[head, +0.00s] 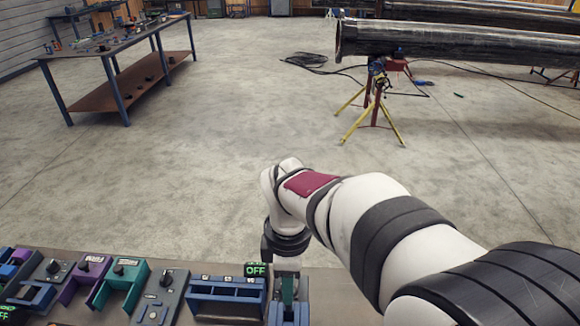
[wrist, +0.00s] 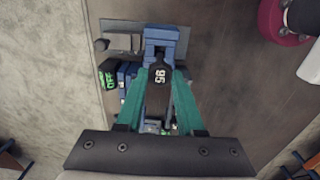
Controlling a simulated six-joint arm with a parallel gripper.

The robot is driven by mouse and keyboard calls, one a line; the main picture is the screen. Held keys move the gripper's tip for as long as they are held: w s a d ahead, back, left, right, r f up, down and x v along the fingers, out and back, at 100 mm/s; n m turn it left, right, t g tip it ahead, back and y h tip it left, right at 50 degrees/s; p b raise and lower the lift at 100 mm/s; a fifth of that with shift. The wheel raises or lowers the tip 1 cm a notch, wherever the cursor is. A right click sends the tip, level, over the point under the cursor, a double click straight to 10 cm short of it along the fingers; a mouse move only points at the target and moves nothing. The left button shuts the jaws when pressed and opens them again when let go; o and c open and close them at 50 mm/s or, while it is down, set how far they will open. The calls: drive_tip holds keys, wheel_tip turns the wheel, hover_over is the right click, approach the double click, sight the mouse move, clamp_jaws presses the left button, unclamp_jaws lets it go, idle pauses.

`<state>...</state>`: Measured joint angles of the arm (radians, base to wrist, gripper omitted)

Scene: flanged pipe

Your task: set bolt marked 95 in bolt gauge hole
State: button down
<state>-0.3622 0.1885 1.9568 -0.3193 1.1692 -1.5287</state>
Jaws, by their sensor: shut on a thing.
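A dark bolt head marked 95 (wrist: 159,76) sits between the teal fingers of my gripper (wrist: 160,82) in the wrist view. The fingers are shut on it. A blue block (wrist: 161,38) lies just beyond the bolt and partly under it; I cannot tell whether this is the bolt gauge, and no hole shows clearly. In the head view my gripper (head: 288,289) points down at the bench's near edge, over blue parts at the bottom of the picture. The bolt is not discernible there, and I cannot tell whether its shank is in a hole.
A blue slotted rack (head: 226,299) with an OFF display (head: 256,270) stands just left of my gripper. Purple (head: 84,280) and teal (head: 118,287) fixtures stand farther left. The bench top (head: 335,290) right of the gripper is bare. A maroon round thing (wrist: 276,22) shows in the wrist view.

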sight(288, 307)
idle(0.8)
drive_tip(key=shift+f, duration=1.15)
drive_tip(key=shift+f, duration=1.95)
drive_tip(key=shift+f, duration=0.65)
drive_tip(key=shift+f, duration=0.35)
drive_tip(key=shift+f, duration=0.4)
drive_tip(key=shift+c, duration=2.2)
unclamp_jaws()
